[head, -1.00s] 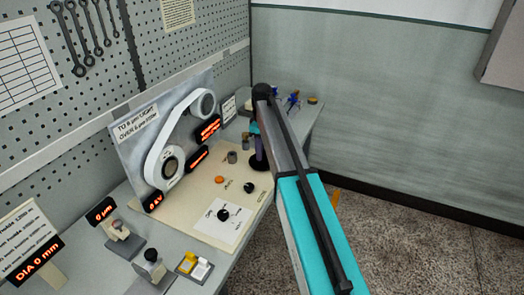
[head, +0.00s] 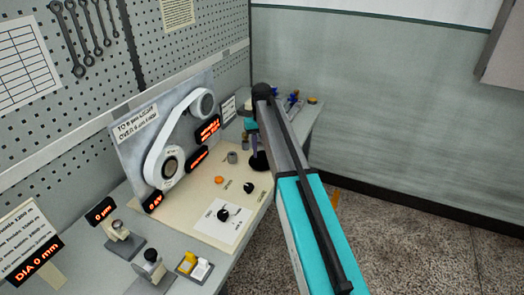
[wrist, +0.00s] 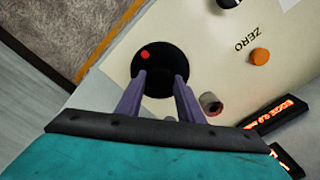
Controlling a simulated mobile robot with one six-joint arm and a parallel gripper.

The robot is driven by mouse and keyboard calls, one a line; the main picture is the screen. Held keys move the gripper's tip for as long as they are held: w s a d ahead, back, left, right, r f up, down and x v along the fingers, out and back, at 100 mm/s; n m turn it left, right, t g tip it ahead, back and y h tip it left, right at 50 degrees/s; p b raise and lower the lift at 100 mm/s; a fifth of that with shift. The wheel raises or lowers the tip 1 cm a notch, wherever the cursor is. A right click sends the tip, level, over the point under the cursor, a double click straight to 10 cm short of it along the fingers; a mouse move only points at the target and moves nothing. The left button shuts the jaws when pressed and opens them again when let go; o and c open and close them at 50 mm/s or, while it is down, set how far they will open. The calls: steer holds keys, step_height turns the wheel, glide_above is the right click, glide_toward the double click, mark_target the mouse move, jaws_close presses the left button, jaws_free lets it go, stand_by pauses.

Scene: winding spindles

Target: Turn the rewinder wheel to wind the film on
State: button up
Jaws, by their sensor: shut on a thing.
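The rewinder wheel is a black disc with a red dot (wrist: 160,62), lying flat on the cream panel in the wrist view. In the head view the wheel (head: 259,161) shows as a dark disc at the panel's far right edge, partly behind my arm. My gripper (wrist: 160,78) has its two purple fingers reaching down onto the wheel, shut on it; the exact part between the tips is hard to make out. The white film (head: 158,150) runs as a band between an upper and a lower spindle on the upright board.
The cream panel (head: 205,225) carries an orange button (head: 219,180), a black knob (head: 223,214) and a grey peg (wrist: 210,103) close to my right finger. Red-lit displays (head: 197,158) stand behind. Small gauges and a yellow-white switch block (head: 195,266) sit at the near left.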

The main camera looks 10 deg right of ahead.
mark_target(262, 153)
steer(key=shift+m, duration=1.2)
steer(key=o, duration=1.1)
steer(key=shift+c, duration=0.2)
steer(key=shift+r, duration=0.15)
step_height(262, 153, up, 14)
steer(key=p, duration=0.7)
steer(key=shift+f, duration=0.2)
